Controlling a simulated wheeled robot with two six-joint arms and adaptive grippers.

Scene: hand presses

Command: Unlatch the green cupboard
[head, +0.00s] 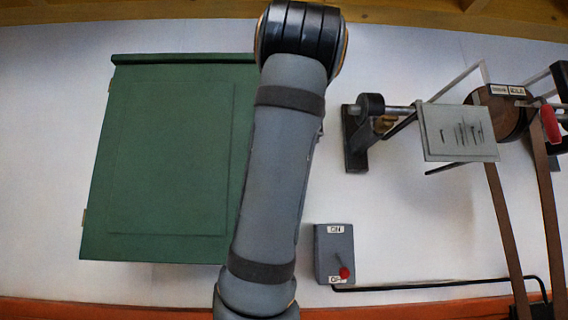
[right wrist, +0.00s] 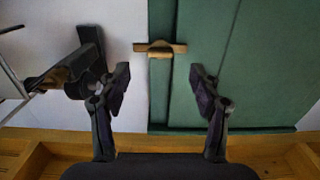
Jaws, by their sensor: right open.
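The green cupboard (head: 170,150) hangs on the white wall at the left of the head view, its door closed. My arm hides its right edge there. In the right wrist view the cupboard (right wrist: 260,60) fills the right side, and a brass-coloured latch (right wrist: 160,48) lies level across the door's edge strip. My right gripper (right wrist: 160,80) is open and empty, its fingers spread to either side of the latch's line, with the latch just above the fingertips in the picture. I cannot tell whether they touch it. My left gripper is not in view.
A shaft with a grey plate (head: 458,133), a wooden pulley and belts stand further right. A dark bracket (right wrist: 85,75) is close to the left finger in the wrist view. A wooden beam (head: 420,14) runs above.

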